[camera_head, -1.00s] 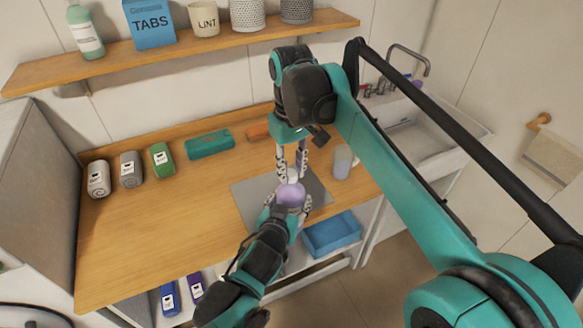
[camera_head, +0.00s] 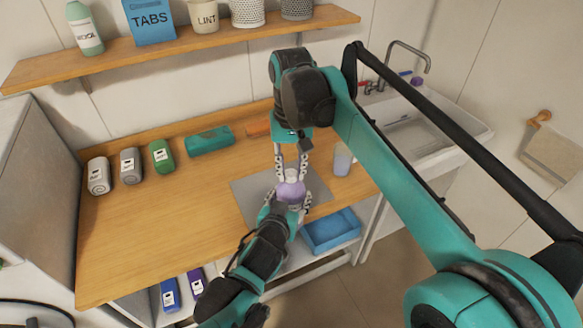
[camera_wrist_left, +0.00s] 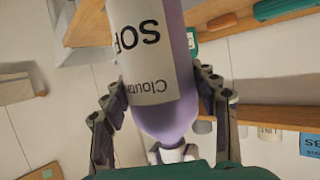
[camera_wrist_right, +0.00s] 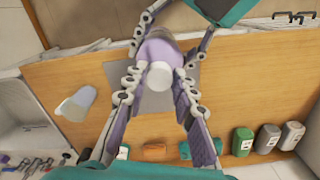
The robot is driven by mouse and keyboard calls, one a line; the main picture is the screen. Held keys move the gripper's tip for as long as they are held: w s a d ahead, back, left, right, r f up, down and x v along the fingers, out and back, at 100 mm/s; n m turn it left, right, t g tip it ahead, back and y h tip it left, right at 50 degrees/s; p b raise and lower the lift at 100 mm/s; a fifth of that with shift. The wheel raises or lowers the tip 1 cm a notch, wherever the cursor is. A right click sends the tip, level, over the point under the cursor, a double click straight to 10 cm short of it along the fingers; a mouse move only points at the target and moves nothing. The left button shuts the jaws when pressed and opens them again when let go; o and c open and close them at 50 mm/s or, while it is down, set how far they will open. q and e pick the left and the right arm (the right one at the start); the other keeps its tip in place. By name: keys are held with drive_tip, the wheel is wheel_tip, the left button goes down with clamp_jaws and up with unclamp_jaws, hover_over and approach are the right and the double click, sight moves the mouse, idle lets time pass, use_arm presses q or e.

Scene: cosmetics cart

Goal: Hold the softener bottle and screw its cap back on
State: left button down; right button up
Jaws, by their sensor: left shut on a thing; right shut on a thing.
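The softener bottle (camera_head: 291,192) is lavender, with a white label that shows upside down in the left wrist view (camera_wrist_left: 146,60). My left gripper (camera_head: 288,203) is shut around its body, with one finger on each side, over the grey mat. The white cap (camera_wrist_right: 160,75) is at the bottle's top. My right gripper (camera_head: 291,176) comes down from above and is shut on the cap, with fingers on both sides of it in the right wrist view. The thread is hidden, so I cannot tell how far the cap is seated.
A grey mat (camera_head: 250,190) lies on the wooden counter (camera_head: 150,235). A translucent cup (camera_head: 342,160) stands to the right, near the sink (camera_head: 430,125). Several small containers line the back left. A blue bin (camera_head: 331,232) sits below the counter. The left counter is clear.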

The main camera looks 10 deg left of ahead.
drive_tip(key=m, duration=0.7)
drive_tip(key=shift+a, duration=0.15)
drive_tip(key=m, duration=0.7)
drive_tip(key=shift+w+a, duration=0.1)
drive_tip(key=m, duration=0.7)
drive_tip(key=shift+w, duration=0.1)
drive_tip(key=m, duration=0.4)
drive_tip(key=shift+f, duration=0.1)
drive_tip(key=m, duration=0.3)
drive_tip(key=shift+w+m, duration=0.1)
drive_tip(key=shift+m, duration=0.3)
drive_tip(key=o, duration=0.8)
drive_tip(key=shift+c, duration=0.2)
